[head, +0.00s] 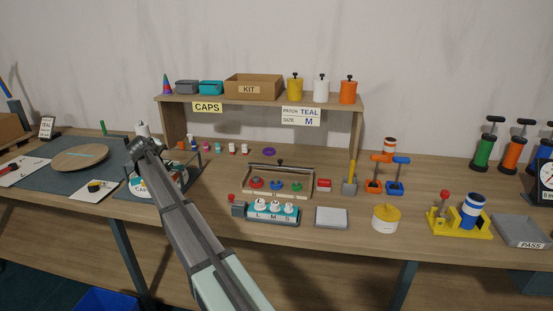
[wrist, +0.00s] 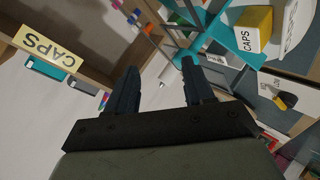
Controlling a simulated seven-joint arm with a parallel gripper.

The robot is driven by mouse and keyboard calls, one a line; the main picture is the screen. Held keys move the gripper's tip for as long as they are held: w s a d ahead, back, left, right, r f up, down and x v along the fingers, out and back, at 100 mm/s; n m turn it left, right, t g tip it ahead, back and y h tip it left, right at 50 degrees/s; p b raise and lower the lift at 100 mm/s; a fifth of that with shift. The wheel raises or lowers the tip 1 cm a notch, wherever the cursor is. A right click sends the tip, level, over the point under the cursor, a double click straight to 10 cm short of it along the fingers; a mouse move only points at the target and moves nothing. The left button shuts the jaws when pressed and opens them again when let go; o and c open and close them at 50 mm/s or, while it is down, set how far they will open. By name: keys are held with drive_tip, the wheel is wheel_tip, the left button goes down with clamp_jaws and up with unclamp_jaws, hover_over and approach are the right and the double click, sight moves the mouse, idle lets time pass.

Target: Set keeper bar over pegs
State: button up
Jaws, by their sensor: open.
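A wooden rack (head: 250,187) with red, blue and green round pieces stands on the bench right of my arm in the head view. A thin bar with a black knob (head: 280,162) shows along its back; I take this for the keeper bar, but cannot tell for sure. The pegs are too small to make out clearly. My gripper (wrist: 158,66) is open and empty in the wrist view, its two dark fingers apart. In the head view my arm reaches left, well away from the rack, and hides the fingers.
Near my gripper is a teal-framed stand with a yellow CAPS box (wrist: 252,30). A shelf (head: 265,101) with a KIT box (head: 253,87) rises behind the rack. A teal tray (head: 272,213) marked with letters stands in front of the rack, with a grey pad (head: 331,217) beside it.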

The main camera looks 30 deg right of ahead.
drive_tip(key=s+d+r+g, duration=0.2)
drive_tip(key=s+d, duration=0.1)
drive_tip(key=d, duration=1.3)
drive_tip(key=m+g+y, duration=0.4)
drive_tip(key=m+y, duration=0.1)
approach(280, 160)
drive_tip(key=x, duration=0.8)
drive_tip(key=shift+s+f, duration=0.1)
clamp_jaws()
